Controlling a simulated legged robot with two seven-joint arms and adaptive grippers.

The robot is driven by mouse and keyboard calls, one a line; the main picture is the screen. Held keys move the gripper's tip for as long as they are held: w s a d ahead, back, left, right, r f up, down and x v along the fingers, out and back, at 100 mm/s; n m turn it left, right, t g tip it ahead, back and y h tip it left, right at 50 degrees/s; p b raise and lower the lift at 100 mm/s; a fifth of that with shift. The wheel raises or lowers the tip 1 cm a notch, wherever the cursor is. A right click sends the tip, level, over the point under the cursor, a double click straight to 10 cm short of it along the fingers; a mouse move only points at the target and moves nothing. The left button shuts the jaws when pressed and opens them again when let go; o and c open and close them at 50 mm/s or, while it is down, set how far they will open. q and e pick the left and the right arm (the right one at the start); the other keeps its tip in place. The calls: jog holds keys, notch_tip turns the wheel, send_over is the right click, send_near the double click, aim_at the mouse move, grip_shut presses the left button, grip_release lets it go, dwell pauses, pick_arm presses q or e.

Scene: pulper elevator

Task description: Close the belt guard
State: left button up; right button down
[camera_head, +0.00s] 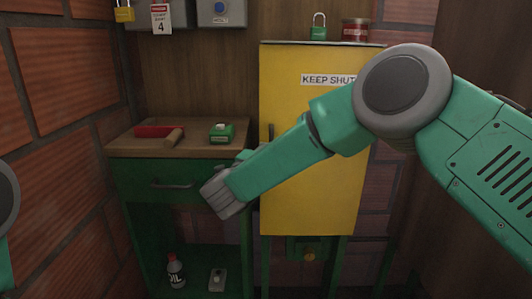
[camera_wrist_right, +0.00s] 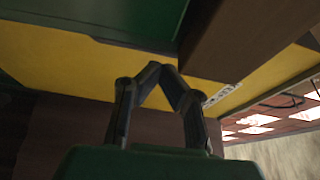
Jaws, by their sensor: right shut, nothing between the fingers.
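The belt guard (camera_head: 310,110) is a tall yellow panel with a "KEEP SHUT" label (camera_head: 328,79), in the middle of the head view. A dark handle (camera_head: 270,132) shows at its left edge. I cannot tell if the guard is fully flush. My right arm crosses in front of it from the right. Its grey wrist end is at the guard's lower left, and the fingers are hidden there. In the right wrist view my right gripper (camera_wrist_right: 160,68) has its fingertips together, empty, with the yellow guard (camera_wrist_right: 60,55) behind; contact is unclear. My left gripper is out of view.
Left of the guard stands a green bench (camera_head: 125,178) with a wooden top, holding a red-and-wood tool (camera_head: 160,131) and a small green box (camera_head: 222,133). An oil bottle (camera_head: 175,270) stands on its lower shelf. Brick walls (camera_head: 60,80) close in on the left.

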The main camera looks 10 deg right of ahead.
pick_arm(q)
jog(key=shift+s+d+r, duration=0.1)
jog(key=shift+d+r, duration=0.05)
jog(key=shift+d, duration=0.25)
pick_arm(e)
jog(key=shift+d, duration=0.4)
jog(key=v, duration=1.1)
jog(key=s+d+f+n+g+y+p, duration=0.25)
jog(key=s+f+n+y, duration=0.3)
jog(key=f+n, duration=0.5)
jog(key=s+d+f+n+g+y+p, duration=0.25)
jog(key=s+d+f+n+y, duration=0.35)
jog(key=f, duration=0.7)
pick_arm(q)
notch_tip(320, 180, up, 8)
jog(key=p, duration=0.3)
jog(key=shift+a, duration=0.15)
pick_arm(e)
jog(key=s+d+f+n+g, duration=0.1)
jog(key=s+d+n+g, duration=0.2)
jog(key=s, duration=0.6)
jog(key=s+d+f+n+g, duration=0.2)
jog(key=s+d+n+g, duration=0.1)
jog(key=s, duration=0.7)
jog(key=s+d+f+n+g, duration=0.2)
jog(key=s+d+n+g, duration=0.1)
jog(key=s, duration=0.7)
jog(key=shift+d+h, duration=0.45)
jog(key=shift+d, duration=0.2)
